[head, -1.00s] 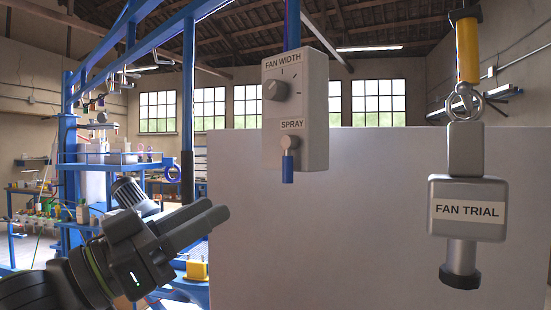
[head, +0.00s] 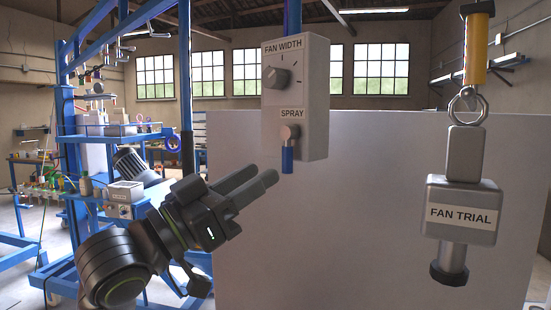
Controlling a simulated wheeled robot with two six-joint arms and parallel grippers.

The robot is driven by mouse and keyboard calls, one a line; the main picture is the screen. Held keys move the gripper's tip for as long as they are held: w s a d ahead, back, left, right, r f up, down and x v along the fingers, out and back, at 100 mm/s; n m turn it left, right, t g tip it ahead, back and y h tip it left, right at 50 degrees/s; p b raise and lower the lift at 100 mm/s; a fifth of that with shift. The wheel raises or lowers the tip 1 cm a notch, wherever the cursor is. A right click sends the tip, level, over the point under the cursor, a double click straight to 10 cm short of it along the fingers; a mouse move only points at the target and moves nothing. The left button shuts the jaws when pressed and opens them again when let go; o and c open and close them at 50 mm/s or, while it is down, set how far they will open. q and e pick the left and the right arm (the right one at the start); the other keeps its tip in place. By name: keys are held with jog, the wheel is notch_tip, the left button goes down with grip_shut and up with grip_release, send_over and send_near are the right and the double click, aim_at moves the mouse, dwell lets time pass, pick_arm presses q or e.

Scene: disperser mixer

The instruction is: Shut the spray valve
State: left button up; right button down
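The spray valve (head: 288,150) sits low on the front of a grey control box (head: 295,95), under a SPRAY label. It has a round metal pivot (head: 290,132) and a blue handle that points straight down past the box's lower edge. My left gripper (head: 264,174) is below and to the left of the handle, its two fingers pointing up and right. They look apart from the handle and hold nothing visible. The fingers lie close together from this angle, so their opening is unclear. My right gripper is not in view.
A FAN WIDTH knob (head: 275,77) is above the valve on the same box. A grey FAN TRIAL unit (head: 462,210) hangs from a ring at the right. A large pale panel (head: 350,220) stands behind. Blue frames and shelves (head: 110,135) fill the left.

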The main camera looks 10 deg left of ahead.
aim_at(283, 159)
pick_arm(q)
jog(key=shift+p+x, duration=0.45)
jog(key=shift+x, duration=1.95)
grip_shut()
